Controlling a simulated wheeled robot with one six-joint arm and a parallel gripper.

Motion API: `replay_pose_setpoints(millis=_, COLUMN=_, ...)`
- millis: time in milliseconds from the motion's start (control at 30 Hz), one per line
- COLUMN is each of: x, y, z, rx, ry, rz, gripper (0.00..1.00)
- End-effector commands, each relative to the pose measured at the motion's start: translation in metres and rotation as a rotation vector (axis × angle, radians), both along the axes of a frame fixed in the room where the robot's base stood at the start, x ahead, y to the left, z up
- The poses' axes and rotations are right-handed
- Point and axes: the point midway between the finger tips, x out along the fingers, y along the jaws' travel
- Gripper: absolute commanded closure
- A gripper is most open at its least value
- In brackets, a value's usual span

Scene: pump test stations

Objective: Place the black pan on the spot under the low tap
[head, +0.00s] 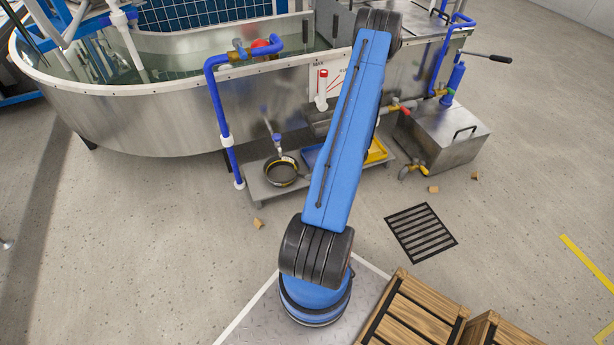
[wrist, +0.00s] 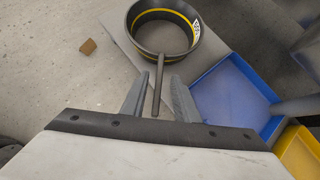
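The black pan (head: 281,172) has a yellow band and sits on a low metal shelf (head: 262,190). In the head view, a small low tap (head: 277,139) with a blue handle shows just above the pan. In the wrist view, the round pan (wrist: 135,38) is ahead of my gripper (wrist: 159,80), and its straight handle (wrist: 158,92) points back between my fingers. The fingers are apart, with a gap on each side of the handle. My arm hides the gripper in the head view.
A blue tray (head: 310,157) and a yellow tray (head: 376,152) lie right of the pan. A blue pipe (head: 222,120) stands at the left, against the large metal tank (head: 150,120). A wooden crate (head: 415,310) stands near my base. Small brown blocks (head: 258,223) lie on the floor.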

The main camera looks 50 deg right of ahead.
Motion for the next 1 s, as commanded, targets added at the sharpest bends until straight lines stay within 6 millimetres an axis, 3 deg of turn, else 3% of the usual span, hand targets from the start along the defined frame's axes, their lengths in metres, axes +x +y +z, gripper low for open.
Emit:
replay_pose_setpoints(millis=300, x=-0.037, y=-0.009, z=0.037, rx=-0.001, ry=0.001, rz=-0.002, gripper=0.72)
replay_pose_setpoints(millis=633, x=-0.045, y=-0.01, z=0.048, rx=0.0, ry=0.001, rz=0.003, gripper=0.72)
replay_pose_setpoints(millis=767, x=-0.034, y=-0.006, z=0.063, rx=-0.023, ry=-0.009, rz=0.049, gripper=0.72)
replay_pose_setpoints(millis=1000, x=0.02, y=0.031, z=0.139, rx=-0.136, ry=-0.051, rz=0.301, gripper=0.72)
